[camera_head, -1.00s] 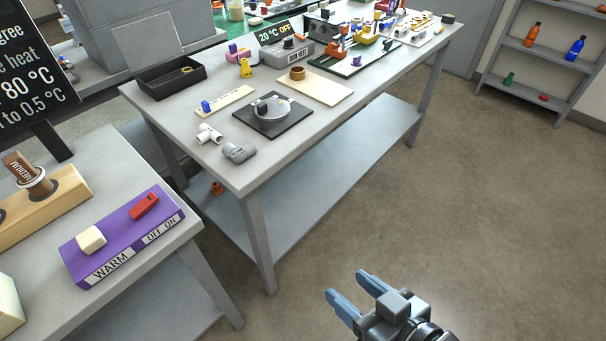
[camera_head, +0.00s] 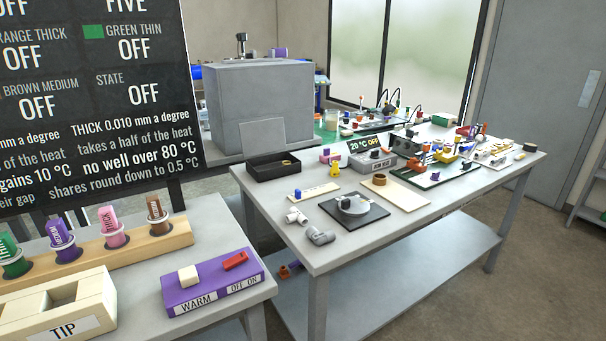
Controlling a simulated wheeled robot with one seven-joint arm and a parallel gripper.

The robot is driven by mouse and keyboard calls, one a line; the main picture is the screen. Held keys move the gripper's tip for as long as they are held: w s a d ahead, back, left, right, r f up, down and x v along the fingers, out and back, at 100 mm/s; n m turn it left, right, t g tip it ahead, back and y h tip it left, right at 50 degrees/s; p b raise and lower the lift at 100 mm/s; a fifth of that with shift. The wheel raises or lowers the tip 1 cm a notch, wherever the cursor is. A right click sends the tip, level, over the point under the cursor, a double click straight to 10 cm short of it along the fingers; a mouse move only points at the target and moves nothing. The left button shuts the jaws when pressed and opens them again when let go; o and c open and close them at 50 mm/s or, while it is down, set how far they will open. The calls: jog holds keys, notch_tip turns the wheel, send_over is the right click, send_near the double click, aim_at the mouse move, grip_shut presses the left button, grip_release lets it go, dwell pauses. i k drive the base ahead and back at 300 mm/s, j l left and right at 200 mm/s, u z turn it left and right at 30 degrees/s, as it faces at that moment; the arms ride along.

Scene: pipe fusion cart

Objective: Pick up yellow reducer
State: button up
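A small yellow piece (camera_head: 335,170), narrower at the top and shaped like a reducer, stands on the grey table (camera_head: 290,232). It is in front of a small pink piece (camera_head: 330,157) and left of the "20 °C OFF" display box (camera_head: 372,158). Another yellow item (camera_head: 446,162) lies farther right among small parts, too small to make out. My gripper is out of view.
A black tray (camera_head: 273,167), a round grey fixture on a black plate (camera_head: 353,207), and grey (camera_head: 320,236) and white fittings (camera_head: 297,216) share the table. A nearer table holds the purple WARM box (camera_head: 213,284) and TIP box (camera_head: 60,308). Floor shows at right.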

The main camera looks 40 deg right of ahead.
aim_at(335, 170)
jog(key=i+l+u, duration=0.1)
jog(key=l+u, duration=0.2)
jog(key=l, duration=0.45)
jog(key=l+u, duration=0.35)
jog(key=l, duration=0.45)
